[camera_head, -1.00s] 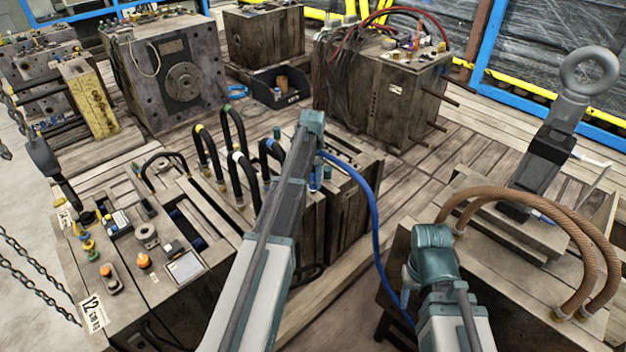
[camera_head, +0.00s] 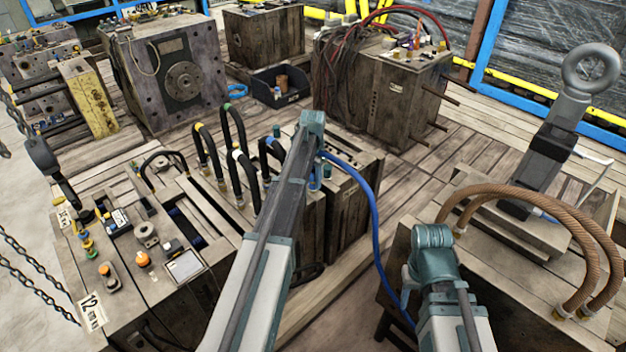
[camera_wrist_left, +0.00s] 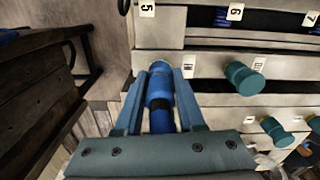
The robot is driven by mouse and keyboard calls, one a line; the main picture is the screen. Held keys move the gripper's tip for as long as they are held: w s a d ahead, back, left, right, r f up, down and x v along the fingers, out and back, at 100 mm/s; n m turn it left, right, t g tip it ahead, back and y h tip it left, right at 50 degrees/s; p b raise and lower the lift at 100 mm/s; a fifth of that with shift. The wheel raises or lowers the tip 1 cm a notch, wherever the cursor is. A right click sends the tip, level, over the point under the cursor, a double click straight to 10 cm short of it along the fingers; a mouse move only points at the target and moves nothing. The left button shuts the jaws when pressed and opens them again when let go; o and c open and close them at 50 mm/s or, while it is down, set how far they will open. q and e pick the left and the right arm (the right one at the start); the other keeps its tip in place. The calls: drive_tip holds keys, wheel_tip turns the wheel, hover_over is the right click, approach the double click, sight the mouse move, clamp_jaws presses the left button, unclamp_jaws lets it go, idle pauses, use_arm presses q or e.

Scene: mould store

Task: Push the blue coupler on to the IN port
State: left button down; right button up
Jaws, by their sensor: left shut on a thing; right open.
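In the left wrist view the blue coupler (camera_wrist_left: 160,91) is between the two blue fingers of my left gripper (camera_wrist_left: 160,112), which is shut on it. The coupler's far end meets the edge of a pale block in the picture, beside a small label (camera_wrist_left: 188,66) too blurred to read surely. The port is hidden there, and I cannot tell whether the coupler touches it. In the head view my left arm reaches over the mould with the black hose loops, and its fingers are mostly hidden. My right wrist (camera_head: 432,240) shows at lower right, with its jaws out of sight.
A blue hose (camera_head: 372,205) curves from beside my left wrist down towards my right arm. Teal plugs (camera_wrist_left: 243,77) stand right of the coupler. Brown hoses (camera_head: 540,200) arch on a block at right. Black hose loops (camera_head: 240,175) stand left of my arm.

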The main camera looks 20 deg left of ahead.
use_arm(q)
drive_tip(key=shift+f+b, duration=0.25)
drive_tip(key=shift+b, duration=0.05)
idle(0.4)
drive_tip(key=shift+c, duration=2.2)
unclamp_jaws()
wheel_tip(320, 180, up, 14)
drive_tip(key=p, duration=1.4)
drive_tip(key=shift+f, duration=0.1)
